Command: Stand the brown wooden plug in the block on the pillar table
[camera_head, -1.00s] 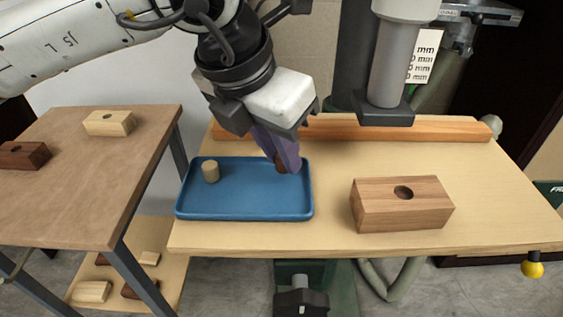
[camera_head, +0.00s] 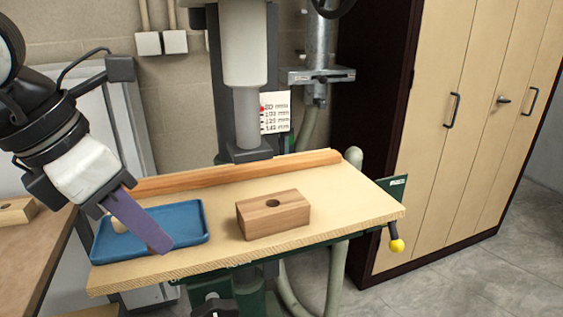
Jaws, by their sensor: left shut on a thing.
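My left gripper (camera_head: 150,236) reaches down from the left with its purple fingers shut on the brown wooden plug (camera_head: 161,243). Only the plug's brown end shows at the fingertips; the rest is hidden by the fingers. The gripper shows in front of the blue tray (camera_head: 190,232), and I cannot tell its exact height above it. The wooden block (camera_head: 290,218) rests on the pillar table (camera_head: 345,205), right of the tray and apart from it. Its round top hole looks dark and empty. My right gripper is not in view.
A light wooden plug (camera_head: 118,226) stands in the tray, partly hidden by the gripper. A wooden fence (camera_head: 235,174) runs along the table's back, below the machine's grey column (camera_head: 247,115). A pale block (camera_head: 15,211) lies on the left table. The pillar table is clear right of the block.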

